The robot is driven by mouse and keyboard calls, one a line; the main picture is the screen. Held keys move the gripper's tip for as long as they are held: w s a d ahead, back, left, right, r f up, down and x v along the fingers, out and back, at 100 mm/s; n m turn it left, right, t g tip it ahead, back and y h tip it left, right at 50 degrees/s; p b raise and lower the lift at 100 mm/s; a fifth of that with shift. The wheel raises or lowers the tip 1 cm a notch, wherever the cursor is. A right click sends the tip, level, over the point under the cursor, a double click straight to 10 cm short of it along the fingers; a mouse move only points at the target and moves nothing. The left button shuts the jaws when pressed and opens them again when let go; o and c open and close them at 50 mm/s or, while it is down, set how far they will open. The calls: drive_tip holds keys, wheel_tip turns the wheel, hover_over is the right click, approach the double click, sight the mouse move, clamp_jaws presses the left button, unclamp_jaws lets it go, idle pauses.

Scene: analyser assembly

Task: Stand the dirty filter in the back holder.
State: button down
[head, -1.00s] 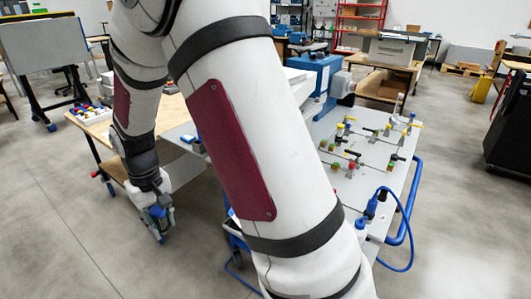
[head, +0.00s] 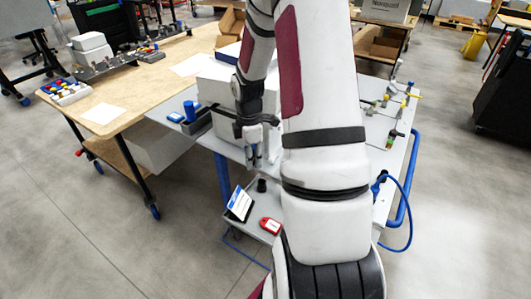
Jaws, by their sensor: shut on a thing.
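My gripper (head: 254,152) points down in front of the white box, above the front part of the grey table. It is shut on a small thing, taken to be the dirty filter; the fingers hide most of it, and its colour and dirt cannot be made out. A dark holder (head: 200,127) sits on the grey table left of my gripper, with a blue cylinder (head: 191,111) upright at it. Whether this is the back holder I cannot tell. My gripper is apart from it. My arm hides the middle of the table.
The white box (head: 215,85) stands close behind my gripper. A lower shelf holds a tablet (head: 240,204), a red device (head: 271,226) and a black cylinder (head: 262,185). Valves (head: 388,138) and a blue rail (head: 408,190) lie right of my arm. A wooden bench (head: 150,82) stands left.

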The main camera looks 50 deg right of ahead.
drive_tip(key=shift+n, duration=0.7)
drive_tip(key=shift+s+d+f+b, duration=0.35)
drive_tip(key=shift+f+b, duration=0.6)
drive_tip(key=shift+f, duration=0.15)
drive_tip(key=shift+s+d+f+b, duration=0.4)
drive_tip(key=shift+f+b, duration=0.5)
drive_tip(key=shift+f, duration=0.25)
drive_tip(key=shift+s+d+f+b, duration=0.3)
drive_tip(key=shift+s+f+b, duration=0.05)
drive_tip(key=shift+f+b, duration=0.7)
drive_tip(key=shift+d+p, duration=0.1)
drive_tip(key=shift+p, duration=0.4)
drive_tip(key=shift+f, duration=0.15)
drive_tip(key=shift+f+p, duration=0.3)
drive_tip(key=shift+f, duration=0.7)
drive_tip(key=c, duration=1.2)
unclamp_jaws()
drive_tip(key=shift+o, duration=0.2)
